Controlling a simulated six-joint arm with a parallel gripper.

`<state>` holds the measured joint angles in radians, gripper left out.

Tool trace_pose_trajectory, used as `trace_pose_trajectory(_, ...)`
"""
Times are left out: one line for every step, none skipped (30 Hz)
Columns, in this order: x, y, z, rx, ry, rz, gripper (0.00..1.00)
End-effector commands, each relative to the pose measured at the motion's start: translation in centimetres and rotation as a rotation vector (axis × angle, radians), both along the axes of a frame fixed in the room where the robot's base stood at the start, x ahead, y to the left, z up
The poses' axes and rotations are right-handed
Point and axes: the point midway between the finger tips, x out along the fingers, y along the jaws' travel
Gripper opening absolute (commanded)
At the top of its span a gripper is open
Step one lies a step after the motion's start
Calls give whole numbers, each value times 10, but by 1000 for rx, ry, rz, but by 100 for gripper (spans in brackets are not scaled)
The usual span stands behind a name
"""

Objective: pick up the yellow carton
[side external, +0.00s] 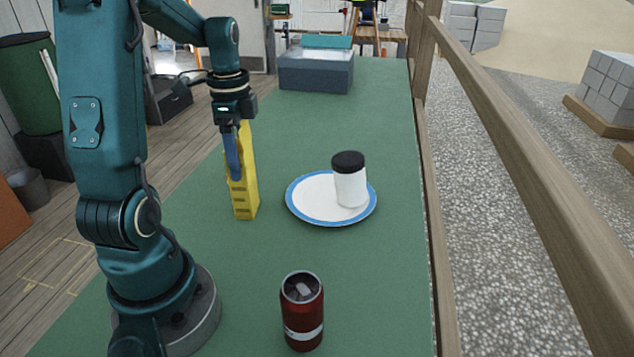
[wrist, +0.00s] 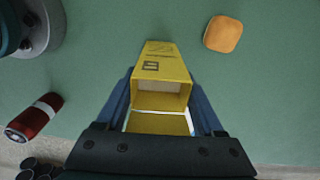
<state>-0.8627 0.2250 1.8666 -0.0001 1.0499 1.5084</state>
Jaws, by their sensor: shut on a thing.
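The yellow carton (side external: 245,195) stands upright, left of the plate in the side view. My gripper (side external: 232,160) points down from above and is shut on it, one blue finger showing along its side. In the wrist view the carton (wrist: 165,62) lies between the two blue fingers of my gripper (wrist: 160,106), with an opening at its near end. I cannot tell whether its base touches the green table top.
A white plate with a blue rim (side external: 300,208) holds a white jar with a black lid (side external: 350,185). A red can (side external: 302,312) stands in front. A grey box (side external: 316,72) is at the far end. An orange-brown block (wrist: 222,34) shows in the wrist view.

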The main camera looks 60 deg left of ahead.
Motion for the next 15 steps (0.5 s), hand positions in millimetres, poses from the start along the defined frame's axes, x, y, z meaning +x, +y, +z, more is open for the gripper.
trace_pose_trajectory(0,0,0,1,-1,0,0)
trace_pose_trajectory(0,0,1,2,-1,0,0)
trace_pose_trajectory(0,0,2,2,-1,0,0)
trace_pose_trajectory(1,0,3,2,-2,0,0)
trace_pose_trajectory(1,1,4,3,-2,0,0)
trace_pose_trajectory(1,1,7,3,-2,0,0)
trace_pose_trajectory(1,1,9,3,-2,0,0)
trace_pose_trajectory(1,1,12,4,-4,0,0)
trace_pose_trajectory(1,1,17,4,-4,0,0)
trace_pose_trajectory(1,1,21,5,-5,0,0)
trace_pose_trajectory(1,1,26,6,-6,0,0)
trace_pose_trajectory(1,1,33,7,-6,0,0)
trace_pose_trajectory(1,1,39,7,-6,0,0)
trace_pose_trajectory(1,1,45,7,-7,0,0)
trace_pose_trajectory(1,1,54,7,-7,0,0)
